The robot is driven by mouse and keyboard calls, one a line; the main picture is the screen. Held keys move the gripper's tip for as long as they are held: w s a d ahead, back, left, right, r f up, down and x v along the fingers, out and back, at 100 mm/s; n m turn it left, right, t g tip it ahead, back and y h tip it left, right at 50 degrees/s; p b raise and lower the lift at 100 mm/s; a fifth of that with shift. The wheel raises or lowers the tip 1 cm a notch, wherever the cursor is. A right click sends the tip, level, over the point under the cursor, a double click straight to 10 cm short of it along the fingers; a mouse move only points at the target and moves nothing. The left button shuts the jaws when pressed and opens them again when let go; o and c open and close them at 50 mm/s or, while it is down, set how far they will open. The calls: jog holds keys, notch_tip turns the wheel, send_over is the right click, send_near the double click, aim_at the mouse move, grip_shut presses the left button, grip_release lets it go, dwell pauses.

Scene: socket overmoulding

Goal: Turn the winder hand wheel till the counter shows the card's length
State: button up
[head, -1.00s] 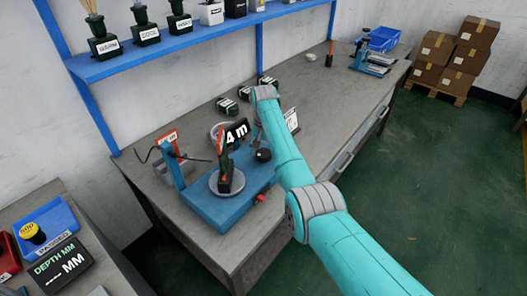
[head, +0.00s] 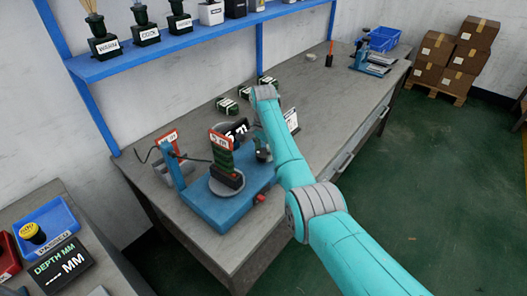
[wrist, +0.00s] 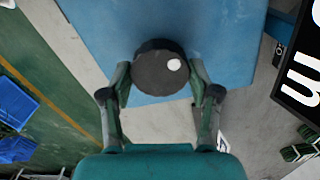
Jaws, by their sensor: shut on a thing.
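The blue winder (head: 235,205) stands on the bench in the head view. Its round grey plate carries a green upright piece (head: 222,160) with a red and white top. The black counter (head: 240,128) shows white characters behind that piece; part of its face is covered, and I cannot read the full number. My gripper (wrist: 160,78) is shut on the round dark hand wheel knob (wrist: 155,70), a finger on each side. A white card (head: 291,120) stands beyond my arm, too small to read.
A red and white sign (head: 167,138) stands by the winder's left post. Several dark green blocks (head: 227,105) lie behind the winder. A blue shelf (head: 150,50) hangs above the bench. The bench top (head: 310,85) is mostly clear farther back.

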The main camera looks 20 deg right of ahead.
aim_at(264, 153)
dwell(0.3)
jog(key=o, duration=1.2)
jog(key=shift+c, duration=0.2)
notch_tip(264, 153, up, 12)
